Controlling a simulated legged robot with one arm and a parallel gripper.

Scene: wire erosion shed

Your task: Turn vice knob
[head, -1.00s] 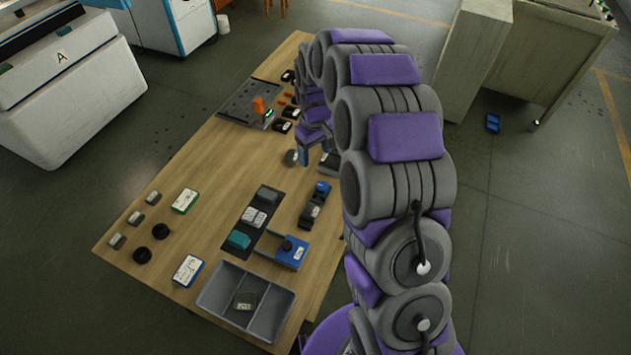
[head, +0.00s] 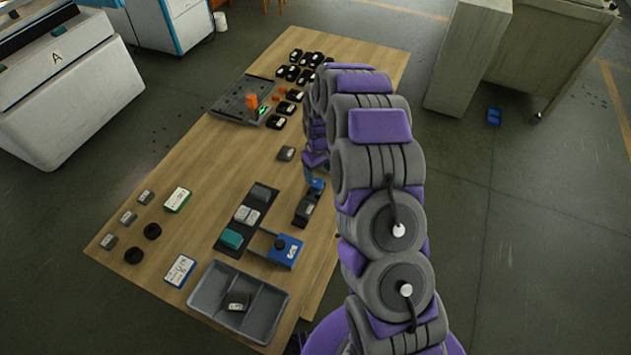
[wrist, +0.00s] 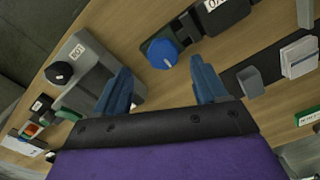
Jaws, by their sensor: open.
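The vice (head: 304,208) is a dark block with a blue knob (head: 317,185) at its far end, on the right side of the wooden table in the head view. In the wrist view the blue knob (wrist: 162,54) has a pale mark, and the vice's dark body (wrist: 212,14) runs to the upper right. My gripper (wrist: 161,75) is open and empty. Its two blue fingers stand apart, with the knob showing between and beyond their tips. I cannot tell whether they touch it. In the head view my arm hides most of the gripper.
A grey device with a black knob (wrist: 61,72) stands left of the fingers in the wrist view. A dark strip (head: 226,250) carries several blocks near the vice. A blue device (head: 287,256) and divided grey tray (head: 275,312) are nearer. The table's left middle (head: 215,165) is clear.

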